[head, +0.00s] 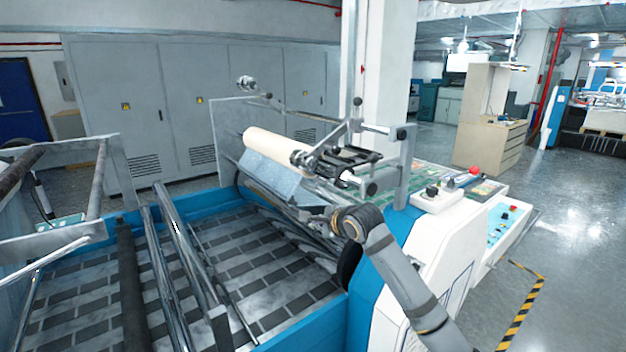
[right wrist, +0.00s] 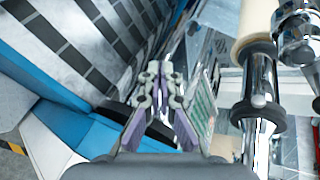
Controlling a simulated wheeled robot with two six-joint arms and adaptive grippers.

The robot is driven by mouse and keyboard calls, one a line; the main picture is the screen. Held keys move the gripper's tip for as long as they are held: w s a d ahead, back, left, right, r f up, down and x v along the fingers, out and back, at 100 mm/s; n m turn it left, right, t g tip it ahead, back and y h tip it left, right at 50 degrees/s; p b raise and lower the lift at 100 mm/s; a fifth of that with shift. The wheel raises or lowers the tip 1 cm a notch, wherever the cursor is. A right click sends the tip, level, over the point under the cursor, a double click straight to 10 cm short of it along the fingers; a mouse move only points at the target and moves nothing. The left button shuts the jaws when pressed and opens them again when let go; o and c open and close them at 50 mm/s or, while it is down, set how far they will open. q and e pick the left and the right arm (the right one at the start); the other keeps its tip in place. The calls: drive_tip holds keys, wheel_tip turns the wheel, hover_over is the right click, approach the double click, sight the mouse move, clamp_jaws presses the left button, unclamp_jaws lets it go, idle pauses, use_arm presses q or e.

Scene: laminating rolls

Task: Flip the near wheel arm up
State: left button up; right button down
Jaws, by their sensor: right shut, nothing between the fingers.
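The cream laminating roll (head: 275,145) lies on its shaft across the machine. At its near end, a grey metal arm with dark knobs (head: 355,125) stands among brackets and dark wheel-like parts; I take this as the near wheel arm, though its exact outline is cluttered. My right gripper (head: 318,217) is below and in front of this end, apart from the arm. In the right wrist view its fingers (right wrist: 155,68) are shut and empty. The roll end (right wrist: 256,22) and its steel shaft (right wrist: 262,75) show right of the fingers. My left gripper is out of view.
Steel rollers (head: 178,240) and the blue machine frame (head: 300,330) lie left of my right arm. A white control housing (head: 435,198) with a red button stands right of the roll. Open floor lies further right.

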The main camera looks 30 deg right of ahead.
drive_tip(key=w+d+r+m+t, duration=0.1)
drive_tip(key=d+r+m, duration=0.25)
drive_tip(key=r, duration=0.35)
drive_tip(key=w+d+r+m+t, duration=0.1)
drive_tip(key=w+d+r+m, duration=0.1)
drive_tip(key=r+m, duration=0.35)
drive_tip(key=shift+n, duration=0.8)
drive_tip(key=p+x, duration=0.2)
drive_tip(key=x, duration=0.1)
drive_tip(key=r+p+x, duration=0.1)
drive_tip(key=p+x, duration=0.1)
drive_tip(key=x, duration=0.1)
drive_tip(key=p+x, duration=0.2)
drive_tip(key=x, duration=0.1)
drive_tip(key=shift+w+d+r, duration=0.1)
drive_tip(key=shift+w+r, duration=0.05)
drive_tip(key=shift+w, duration=0.25)
drive_tip(key=shift+w+r, duration=0.1)
